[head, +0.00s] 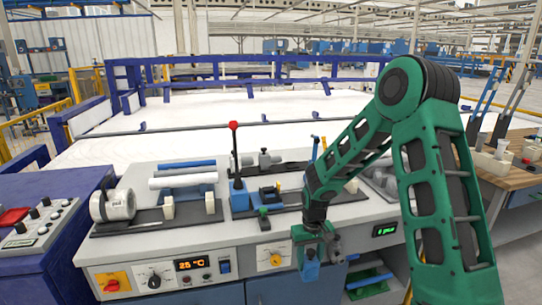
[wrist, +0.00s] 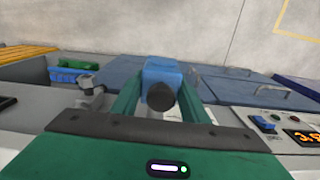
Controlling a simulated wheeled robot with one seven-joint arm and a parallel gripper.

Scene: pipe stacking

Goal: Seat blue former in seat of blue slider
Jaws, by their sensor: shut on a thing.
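My gripper (head: 312,258) hangs in front of the bench's front edge in the head view. It is shut on the blue former (head: 310,271), a small blue block. The wrist view shows the blue former (wrist: 165,68) between the green fingers, with a dark round end facing the camera. On the bench, left of my arm, is a blue block (head: 240,201) with a red-knobbed lever. Beside it is a low blue piece with a dark opening (head: 269,194). I cannot tell for certain which is the blue slider. The former is apart from both.
The bench (head: 190,246) carries a fixture with white and blue pipes (head: 183,181) and a white roll (head: 113,205) on the left. Its front has a temperature display (head: 191,265) and knobs. A green bin (head: 368,284) sits in the opening below, right of my gripper.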

